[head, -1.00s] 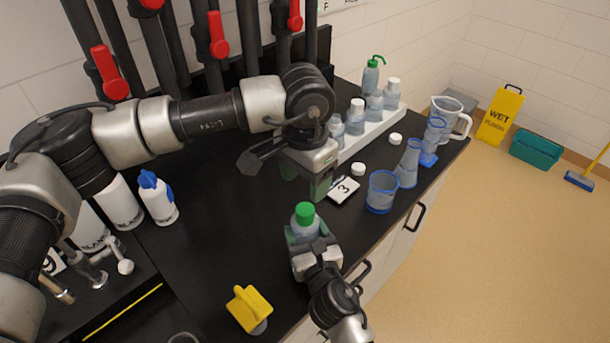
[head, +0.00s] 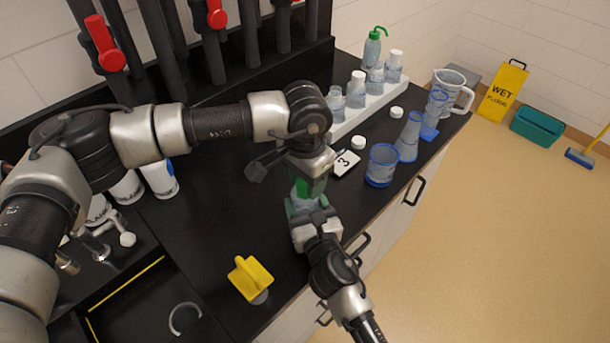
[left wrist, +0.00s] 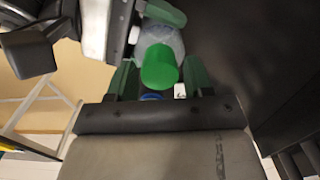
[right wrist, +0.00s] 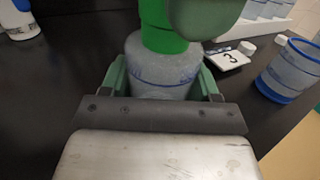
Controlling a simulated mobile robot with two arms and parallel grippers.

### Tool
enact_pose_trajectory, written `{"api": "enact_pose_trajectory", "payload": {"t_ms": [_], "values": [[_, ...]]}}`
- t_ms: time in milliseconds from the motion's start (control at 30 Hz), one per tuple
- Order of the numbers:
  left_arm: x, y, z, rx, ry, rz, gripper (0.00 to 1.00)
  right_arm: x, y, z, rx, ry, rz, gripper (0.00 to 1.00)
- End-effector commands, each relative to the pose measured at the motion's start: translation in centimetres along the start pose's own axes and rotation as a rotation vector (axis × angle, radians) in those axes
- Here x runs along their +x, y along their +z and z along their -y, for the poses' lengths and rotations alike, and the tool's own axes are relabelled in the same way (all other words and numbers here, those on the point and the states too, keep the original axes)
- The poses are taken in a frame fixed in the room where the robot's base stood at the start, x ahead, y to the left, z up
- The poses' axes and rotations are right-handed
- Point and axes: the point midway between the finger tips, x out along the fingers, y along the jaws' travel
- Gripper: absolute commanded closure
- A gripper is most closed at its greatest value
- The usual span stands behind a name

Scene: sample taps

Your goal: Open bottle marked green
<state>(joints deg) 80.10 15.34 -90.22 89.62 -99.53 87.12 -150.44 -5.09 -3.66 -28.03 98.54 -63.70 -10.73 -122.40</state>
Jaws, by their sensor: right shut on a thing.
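The bottle with the green cap stands on the black bench in front of me. Its clear, blue-marked body (right wrist: 160,68) is between the fingers of my right gripper (head: 312,217), which is shut on it. Its green cap (left wrist: 159,68) is seen from above in the left wrist view, between the open fingers of my left gripper (left wrist: 158,82). The left fingers stand on both sides of the cap with a gap. In the head view the left gripper (head: 308,183) hides most of the cap.
A white card marked 3 (head: 345,162) and a blue-rimmed beaker (head: 382,166) stand close by to the right. A white rack (head: 372,118) holds several bottles behind. A yellow object (head: 250,278) lies at the front. Loose white caps (head: 358,143) lie near the rack.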

Motion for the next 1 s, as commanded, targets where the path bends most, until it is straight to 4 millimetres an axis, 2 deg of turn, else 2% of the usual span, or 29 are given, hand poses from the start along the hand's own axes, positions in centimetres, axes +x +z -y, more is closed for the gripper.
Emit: {"api": "enact_pose_trajectory", "payload": {"t_ms": [33,233,367,467,800,1000], "values": [[-0.01,-0.01,-0.01,0.0,0.0,0.0,0.56,-0.01,-0.07,0.01,0.0,0.0,-0.001,1.0],[-0.02,-0.01,0.01,0.0,0.0,0.0,0.87,-0.01,-0.07,0.01,0.0,0.0,-0.001,1.0],[-0.03,-0.01,0.02,-0.011,0.0,0.0,0.88,-0.02,-0.07,0.01,0.0,0.0,-0.001,1.0],[-0.03,0.0,0.03,-0.098,0.0,0.0,0.89,-0.02,-0.07,0.01,0.0,0.0,-0.001,1.0],[-0.07,0.02,0.05,-0.748,0.0,-0.001,0.89,-0.02,-0.07,0.01,0.0,0.0,-0.002,1.0],[-0.08,0.02,0.06,-0.892,-0.001,-0.001,0.89,-0.02,-0.07,0.02,0.0,-0.001,-0.002,1.0]]}}
